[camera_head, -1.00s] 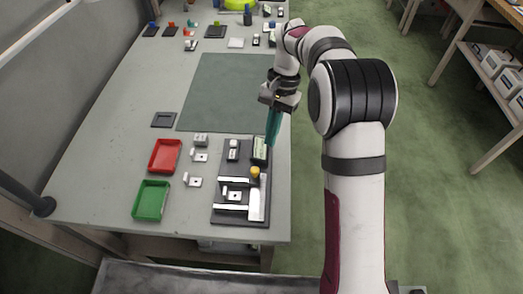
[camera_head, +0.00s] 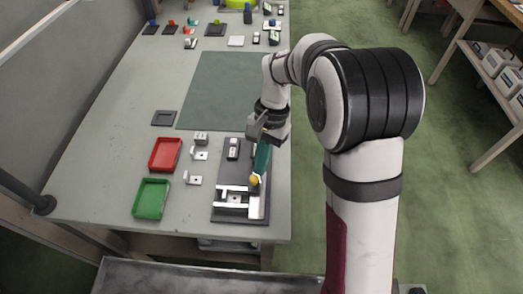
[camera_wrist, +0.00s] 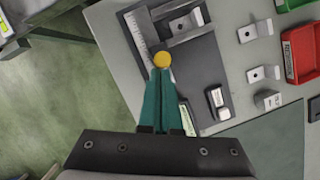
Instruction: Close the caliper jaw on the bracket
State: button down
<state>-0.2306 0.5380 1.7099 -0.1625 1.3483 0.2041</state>
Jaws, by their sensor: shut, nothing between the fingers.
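The caliper lies on a dark base plate (camera_head: 240,216) near the table's front right. Its yellow knob (camera_head: 254,181) sits on the sliding jaw (camera_head: 232,188); the knob also shows in the wrist view (camera_wrist: 163,60). The metal bracket (camera_head: 234,199) sits between the two jaws, also seen in the wrist view (camera_wrist: 182,23). A gap around it is hard to judge. My gripper (camera_head: 257,177) has long teal fingers, shut and empty. Their tips (camera_wrist: 161,72) are right behind the knob, on the side away from the bracket; they appear to touch it.
Loose brackets (camera_head: 192,180) lie left of the plate, beside a red tray (camera_head: 152,164) and a green tray (camera_head: 138,211). A small grey-and-white device (camera_head: 233,150) stands at the plate's far end. A green mat (camera_head: 215,90) behind is clear.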

jog(key=shift+s, duration=0.25)
jog(key=shift+w, duration=0.1)
jog(key=w, duration=0.1)
jog(key=w+d, duration=0.1)
jog(key=w+d+r, duration=0.1)
jog(key=shift+w+r, duration=0.1)
jog(key=shift+w, duration=0.3)
jog(key=w+a+r+n+h, duration=0.15)
jog(key=w+r+n, duration=0.25)
jog(key=r, duration=0.5)
jog(key=shift+y, duration=0.25)
jog(key=x, duration=0.9)
jog(key=shift+s+a, duration=0.15)
jog(key=shift+s, duration=0.15)
jog(key=s, duration=0.1)
jog(key=s+f, duration=0.1)
jog(key=s, duration=0.1)
jog(key=shift+s+a+f, duration=0.1)
jog(key=shift+a+f, duration=0.1)
jog(key=shift+a, duration=0.05)
jog(key=shift+s+a+f, duration=0.1)
jog(key=shift+s, duration=0.35)
